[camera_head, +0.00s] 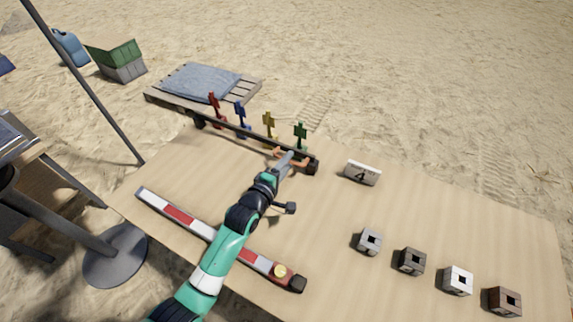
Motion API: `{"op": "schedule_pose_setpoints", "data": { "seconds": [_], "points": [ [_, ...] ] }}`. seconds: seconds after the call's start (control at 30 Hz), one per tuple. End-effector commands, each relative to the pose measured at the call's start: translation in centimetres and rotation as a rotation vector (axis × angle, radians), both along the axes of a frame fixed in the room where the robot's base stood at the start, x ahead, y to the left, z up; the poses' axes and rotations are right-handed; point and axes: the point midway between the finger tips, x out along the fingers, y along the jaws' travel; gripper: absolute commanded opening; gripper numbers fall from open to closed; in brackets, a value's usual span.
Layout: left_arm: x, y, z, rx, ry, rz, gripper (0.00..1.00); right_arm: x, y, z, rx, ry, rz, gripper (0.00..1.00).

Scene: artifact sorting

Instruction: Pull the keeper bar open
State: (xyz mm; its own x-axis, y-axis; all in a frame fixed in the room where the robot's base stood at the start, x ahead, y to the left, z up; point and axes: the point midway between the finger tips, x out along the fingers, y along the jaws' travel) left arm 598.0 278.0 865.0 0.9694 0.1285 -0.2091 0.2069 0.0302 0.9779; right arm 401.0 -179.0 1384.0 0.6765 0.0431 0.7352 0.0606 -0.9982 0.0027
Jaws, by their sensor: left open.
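A long dark keeper bar (243,136) runs along the back edge of the table, in front of several small upright coloured figures. The figures are red (215,108), blue (241,117), yellow (269,124) and green (300,134). My left gripper (291,155) is at the bar's right part, by its dark end block (312,167). It is open, and orange parts show around its tip. I cannot tell whether its fingers touch the bar. My right gripper is not in view.
A red-and-white striped bar (178,214) lies under my left arm. Several small blocks with square holes (411,261) line the right front. The table's middle right is clear.

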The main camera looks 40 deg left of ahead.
Motion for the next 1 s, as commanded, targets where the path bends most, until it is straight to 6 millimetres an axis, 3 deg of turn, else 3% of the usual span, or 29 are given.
{"op": "schedule_pose_setpoints", "data": {
  "seconds": [0.03,0.27,0.3,1.0],
  "points": [
    [-0.02,0.00,0.01,0.000,0.000,0.000,0.43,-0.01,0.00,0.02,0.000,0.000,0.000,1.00],
    [-0.03,0.00,0.02,0.000,0.000,0.000,0.01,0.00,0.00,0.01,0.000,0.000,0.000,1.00],
    [-0.03,0.00,0.02,0.000,0.000,0.000,0.00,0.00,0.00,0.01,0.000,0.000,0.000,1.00],
    [-0.03,-0.01,0.03,0.000,-0.001,0.000,0.00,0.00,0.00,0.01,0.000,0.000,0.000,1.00]
  ]
}}
